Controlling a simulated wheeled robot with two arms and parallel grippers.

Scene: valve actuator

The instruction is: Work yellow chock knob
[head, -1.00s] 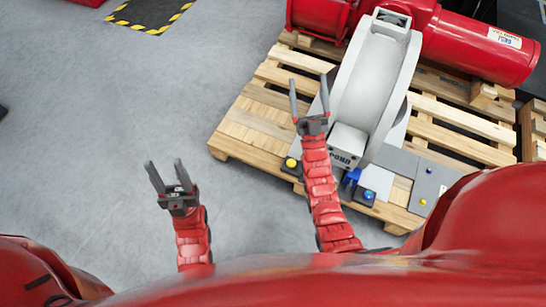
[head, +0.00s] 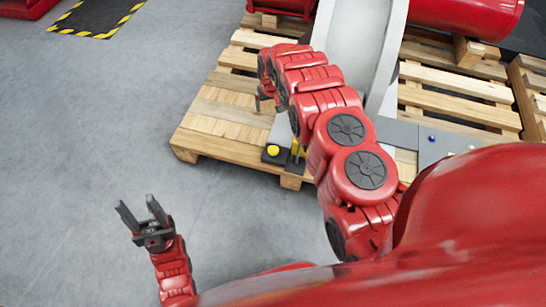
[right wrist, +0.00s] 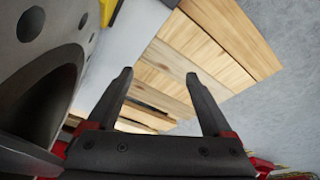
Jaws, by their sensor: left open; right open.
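A yellow knob (head: 273,151) sits on a small black base at the near left corner of the pallet, beside the grey plate. My left gripper (head: 137,203) is open and empty over the bare floor.
The wooden pallet (head: 222,112) carries a pale grey curved housing (head: 352,35) and a red cylinder (head: 465,15). A grey panel (head: 405,133) with a blue button is at right. In the right wrist view a grey round flange (right wrist: 40,70) stands close at left.

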